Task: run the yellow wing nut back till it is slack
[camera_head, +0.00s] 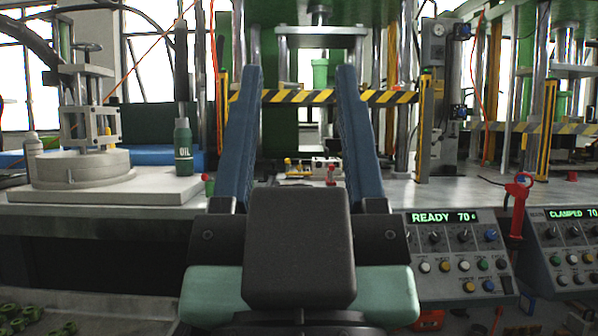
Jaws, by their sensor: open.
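My gripper (300,75) is in the foreground, its two long blue fingers spread wide with nothing between them. Beyond the fingers, low on the workbench, is a small metal fixture (318,163) with a small yellow part (288,161) at its left and a red part (331,175) at its front. The yellow part may be the wing nut, but it is too small to make out its wings or how tight it sits. My gripper is apart from it. The lower side of the fixture is partly hidden by my gripper's body.
A round metal clamp stand (80,167) and a green oil bottle (183,146) stand at the left. A striped barrier (385,97) crosses behind the fixture. A control panel reading READY (458,250) and a red-handled tool (518,205) are at the right.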

